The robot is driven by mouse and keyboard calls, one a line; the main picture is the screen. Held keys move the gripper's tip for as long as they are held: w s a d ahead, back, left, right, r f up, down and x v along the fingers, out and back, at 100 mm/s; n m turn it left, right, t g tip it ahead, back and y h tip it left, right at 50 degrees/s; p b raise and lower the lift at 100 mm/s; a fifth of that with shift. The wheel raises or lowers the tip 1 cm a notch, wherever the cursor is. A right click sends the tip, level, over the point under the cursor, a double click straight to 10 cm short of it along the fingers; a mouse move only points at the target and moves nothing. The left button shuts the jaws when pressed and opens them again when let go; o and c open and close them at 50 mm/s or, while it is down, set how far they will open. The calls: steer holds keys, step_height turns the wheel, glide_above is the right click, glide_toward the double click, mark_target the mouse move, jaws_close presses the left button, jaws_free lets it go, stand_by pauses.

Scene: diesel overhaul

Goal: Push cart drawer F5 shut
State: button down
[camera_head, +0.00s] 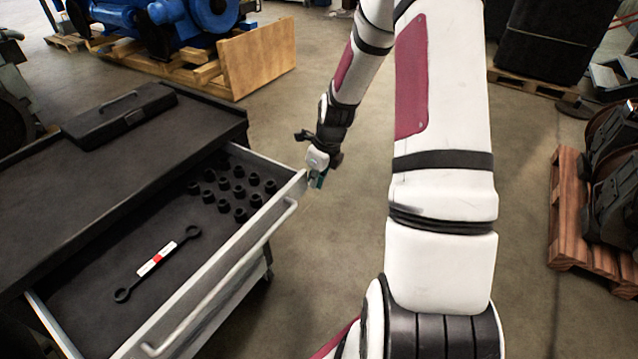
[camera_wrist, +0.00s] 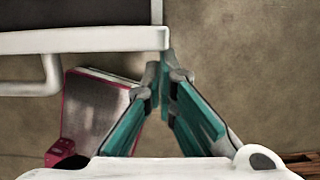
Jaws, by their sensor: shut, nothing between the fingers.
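The cart drawer (camera_head: 215,268) stands pulled well out from the black-topped cart (camera_head: 60,185). No F5 marking is legible. A pale bar handle (camera_head: 225,275) runs along its front. Inside lie several black sockets (camera_head: 232,190) and a dark double-ended wrench (camera_head: 157,262) with a white and red label. My gripper (camera_head: 317,181) is shut and empty at the far right corner of the drawer front. In the wrist view, the fingertips (camera_wrist: 165,70) are close by the end of the drawer front (camera_wrist: 90,41); I cannot tell whether they touch it.
A black toolbox (camera_head: 120,115) lies on the cart top. A blue engine (camera_head: 165,25) on a wooden pallet stands behind the cart, with a wooden panel (camera_head: 258,58) beside it. Another pallet (camera_head: 575,220) with dark parts is at right. The floor around my gripper is clear.

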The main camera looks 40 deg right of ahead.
steer(key=shift+w+a+b, duration=1.35)
steer(key=shift+w+b, duration=0.7)
steer(key=shift+w, duration=2.15)
steer(key=shift+w+a+b, duration=1.35)
steer(key=shift+w+b, duration=0.7)
steer(key=shift+w, duration=2.1)
steer(key=shift+w+a+b, duration=1.35)
steer(key=shift+w+b, duration=0.7)
steer(key=shift+w, duration=2.15)
